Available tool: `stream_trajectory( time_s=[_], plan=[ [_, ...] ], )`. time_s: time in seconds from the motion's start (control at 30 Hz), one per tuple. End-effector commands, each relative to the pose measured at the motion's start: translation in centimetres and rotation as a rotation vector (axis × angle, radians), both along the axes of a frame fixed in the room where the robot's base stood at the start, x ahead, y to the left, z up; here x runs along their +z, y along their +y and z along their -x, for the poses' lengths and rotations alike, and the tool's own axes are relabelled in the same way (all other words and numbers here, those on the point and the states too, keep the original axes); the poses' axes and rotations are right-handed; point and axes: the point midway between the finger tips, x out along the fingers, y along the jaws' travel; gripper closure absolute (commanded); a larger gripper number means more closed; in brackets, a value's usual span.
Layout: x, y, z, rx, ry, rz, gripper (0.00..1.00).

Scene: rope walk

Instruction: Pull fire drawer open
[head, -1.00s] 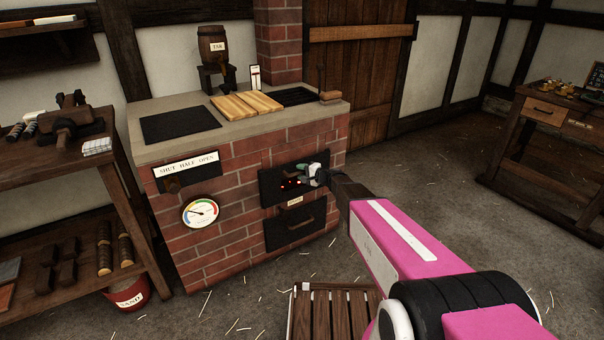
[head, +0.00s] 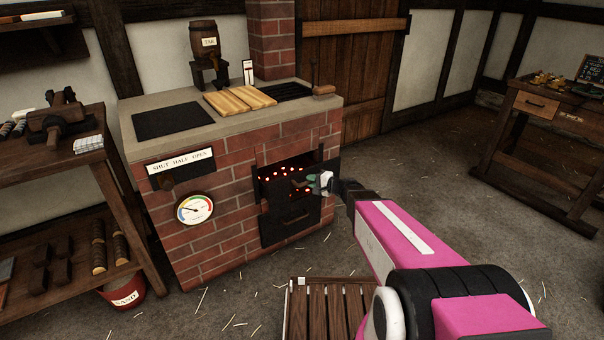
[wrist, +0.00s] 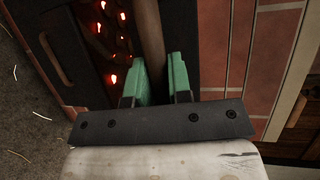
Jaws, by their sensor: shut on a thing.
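The fire drawer (head: 276,190) is a black front in the brick stove, with glowing red embers (head: 288,171) showing behind and above it. Its wooden handle (head: 300,184) shows at the left of my gripper (head: 322,183). In the wrist view the handle (wrist: 150,40) is a round wooden bar between the two green fingers of my gripper (wrist: 164,78), which is shut on it. Embers (wrist: 112,78) glow to the left of the bar. My gripper hides part of the drawer front in the head view.
A lower black drawer with a wooden handle (head: 295,218) sits beneath. A slatted wooden platform (head: 330,308) stands on the floor before the stove. A bench (head: 60,140) is at left and a table (head: 545,120) at right. Floor between stove and table is clear.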

Motion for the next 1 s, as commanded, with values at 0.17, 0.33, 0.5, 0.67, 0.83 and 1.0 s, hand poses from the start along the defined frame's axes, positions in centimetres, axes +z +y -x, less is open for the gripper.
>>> stream_trajectory(
  time_s=[0.17, 0.33, 0.5, 0.67, 0.83, 1.0],
  plan=[
    [0.2, -3.2, 5.1, -0.002, 0.002, 0.000, 1.00],
    [0.1, -5.3, 8.2, -0.001, 0.001, 0.000, 1.00],
    [0.1, -6.7, 10.1, 0.000, 0.001, 0.001, 1.00],
    [0.0, -7.3, 10.9, 0.001, -0.001, 0.002, 1.00],
    [0.0, -7.4, 11.0, 0.001, -0.001, 0.002, 1.00],
    [0.0, -7.4, 11.0, 0.002, -0.001, 0.002, 1.00]
  ],
)
